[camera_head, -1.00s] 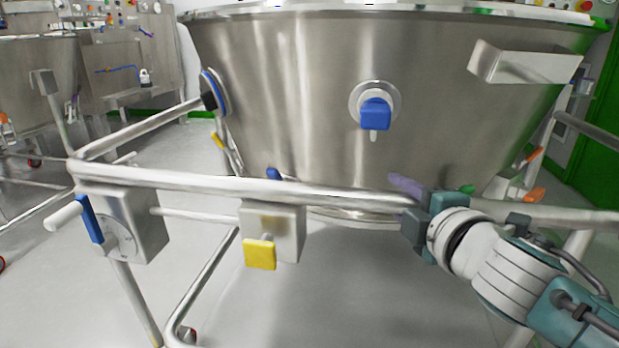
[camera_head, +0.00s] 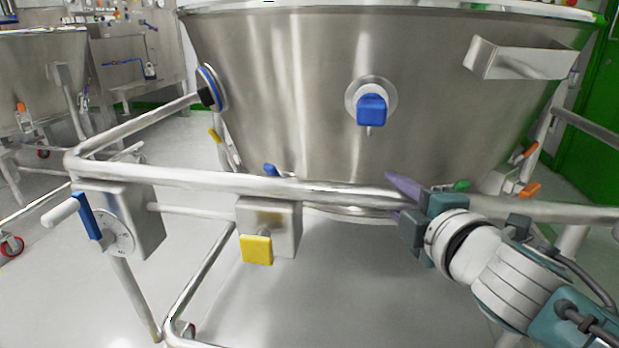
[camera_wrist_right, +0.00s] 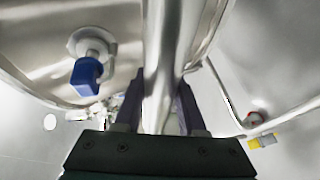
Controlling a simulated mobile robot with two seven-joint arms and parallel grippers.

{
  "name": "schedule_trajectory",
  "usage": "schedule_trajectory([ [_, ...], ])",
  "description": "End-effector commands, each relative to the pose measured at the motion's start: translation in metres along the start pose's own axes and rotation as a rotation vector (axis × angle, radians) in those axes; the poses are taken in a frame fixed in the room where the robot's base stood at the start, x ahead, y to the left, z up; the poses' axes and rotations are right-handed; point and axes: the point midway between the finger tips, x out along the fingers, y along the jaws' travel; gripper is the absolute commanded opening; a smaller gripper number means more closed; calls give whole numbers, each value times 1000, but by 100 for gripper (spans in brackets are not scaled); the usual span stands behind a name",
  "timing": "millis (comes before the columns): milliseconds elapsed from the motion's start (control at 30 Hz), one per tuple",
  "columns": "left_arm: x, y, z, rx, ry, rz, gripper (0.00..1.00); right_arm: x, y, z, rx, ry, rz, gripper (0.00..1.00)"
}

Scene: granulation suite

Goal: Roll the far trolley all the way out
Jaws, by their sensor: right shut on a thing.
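A steel trolley with a large conical bowl (camera_head: 290,90) fills the middle of the head view. Its tubular push rail (camera_head: 250,184) runs across the front. My right gripper (camera_head: 398,198) is shut on the rail right of centre, one finger above and one below it. In the right wrist view the rail (camera_wrist_right: 160,60) passes between the two fingers (camera_wrist_right: 158,108). The bowl's blue-handled valve (camera_head: 371,108) also shows in the wrist view (camera_wrist_right: 86,76). My left gripper is not in view.
A control box with a blue lever (camera_head: 90,216) and a box with a yellow tab (camera_head: 257,249) hang under the rail. Another trolley (camera_head: 40,85) stands at the far left. Pale floor (camera_head: 330,290) shows below the rail. A green door (camera_head: 590,130) is at the right.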

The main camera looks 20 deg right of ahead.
Motion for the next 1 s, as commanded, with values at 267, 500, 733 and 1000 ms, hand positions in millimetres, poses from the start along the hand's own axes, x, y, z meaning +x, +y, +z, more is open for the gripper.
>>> schedule_trajectory([
  [267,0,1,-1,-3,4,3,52,-1,-6,-1,2,1,-12,50],
  [500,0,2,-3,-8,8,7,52,-1,-6,0,1,-1,-11,69],
  [733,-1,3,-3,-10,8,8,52,-3,-5,0,1,-2,-11,69],
  [1000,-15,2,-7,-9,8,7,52,-45,-4,0,4,-2,-15,69],
])
